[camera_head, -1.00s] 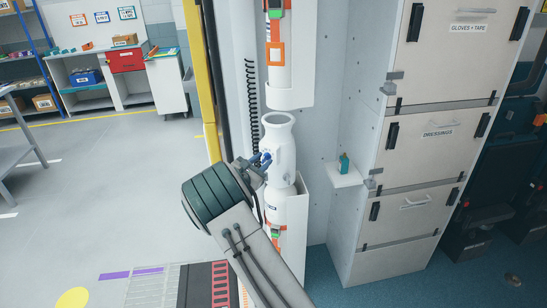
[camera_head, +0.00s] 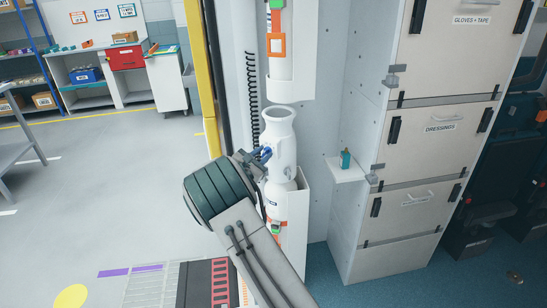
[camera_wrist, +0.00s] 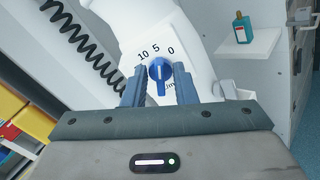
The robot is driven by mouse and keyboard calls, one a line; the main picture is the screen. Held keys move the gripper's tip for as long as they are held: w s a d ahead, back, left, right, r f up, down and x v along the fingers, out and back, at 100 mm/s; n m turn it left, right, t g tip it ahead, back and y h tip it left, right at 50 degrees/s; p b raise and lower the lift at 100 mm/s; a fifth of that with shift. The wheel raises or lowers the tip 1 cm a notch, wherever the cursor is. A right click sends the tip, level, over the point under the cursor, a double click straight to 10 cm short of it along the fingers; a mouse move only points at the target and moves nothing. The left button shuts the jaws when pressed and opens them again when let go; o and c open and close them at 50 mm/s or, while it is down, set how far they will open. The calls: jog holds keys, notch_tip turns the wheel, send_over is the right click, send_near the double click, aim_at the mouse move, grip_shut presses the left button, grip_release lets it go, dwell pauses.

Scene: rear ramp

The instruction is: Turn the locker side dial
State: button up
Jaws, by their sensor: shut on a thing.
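The blue dial (camera_wrist: 159,70) sits on the side of a white bottle-shaped body (camera_head: 281,140), and the wrist view shows the marks 10, 5 and 0 above it. The dial's pointer is near the 5. My gripper (camera_wrist: 159,88) has one finger on each side of the dial and is shut on it. In the head view my gripper (camera_head: 262,157) reaches the body's left side, and the dial is mostly hidden by the fingers there.
A small shelf (camera_head: 343,174) with a teal bottle (camera_head: 345,159) stands right of the dial. Labelled lockers (camera_head: 440,125) rise further right. A black coiled cord (camera_wrist: 80,40) hangs to the left. A white holder (camera_head: 292,90) is above. Open floor lies left.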

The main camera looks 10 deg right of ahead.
jog(key=m+b, duration=0.2)
jog(key=b, duration=0.2)
jog(key=f+m+b, duration=0.1)
jog(key=m+b, duration=0.1)
jog(key=b, duration=0.3)
jog(key=shift+s+d+f, duration=0.1)
jog(key=shift+d+f, duration=0.05)
jog(key=shift+d, duration=0.05)
jog(key=m+b, duration=0.2)
jog(key=b, duration=0.3)
jog(key=shift+r+m+b, duration=0.2)
jog(key=shift+m+b, duration=0.15)
jog(key=shift+m, duration=0.05)
jog(key=shift+r, duration=0.1)
grip_shut()
jog(key=shift+r+b, duration=0.15)
jog(key=shift+b, duration=0.15)
jog(key=o, duration=0.6)
grip_release()
jog(key=shift+r, duration=0.2)
